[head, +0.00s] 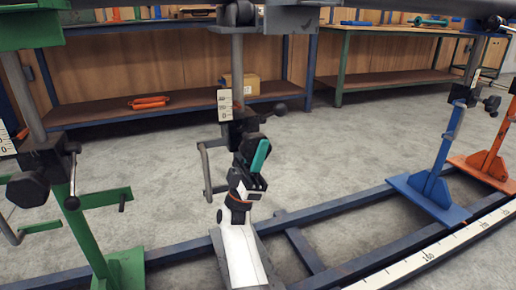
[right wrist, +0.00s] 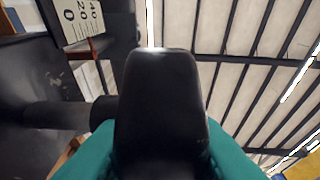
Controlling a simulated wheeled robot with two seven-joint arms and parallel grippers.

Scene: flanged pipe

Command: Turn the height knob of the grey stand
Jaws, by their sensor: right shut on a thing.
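The grey stand (head: 237,70) is at the centre of the head view, with a white height scale (head: 224,105) on its dark clamp block. The scale also shows at the upper left of the right wrist view (right wrist: 83,20). My right gripper (head: 258,152), with teal fingers, reaches up from below to the front of the block. In the right wrist view the black height knob (right wrist: 160,110) fills the middle, with a teal finger on each side. My right gripper is shut on this knob. In the head view the gripper largely hides the knob. My left gripper is in neither view.
A crank handle (head: 206,170) hangs left of the block, and a small lever (head: 275,108) sticks out right. A green stand (head: 75,215) is at left; blue (head: 436,180) and orange (head: 490,160) stands are at right. Blue floor rails (head: 350,267) run below. Workbenches line the back.

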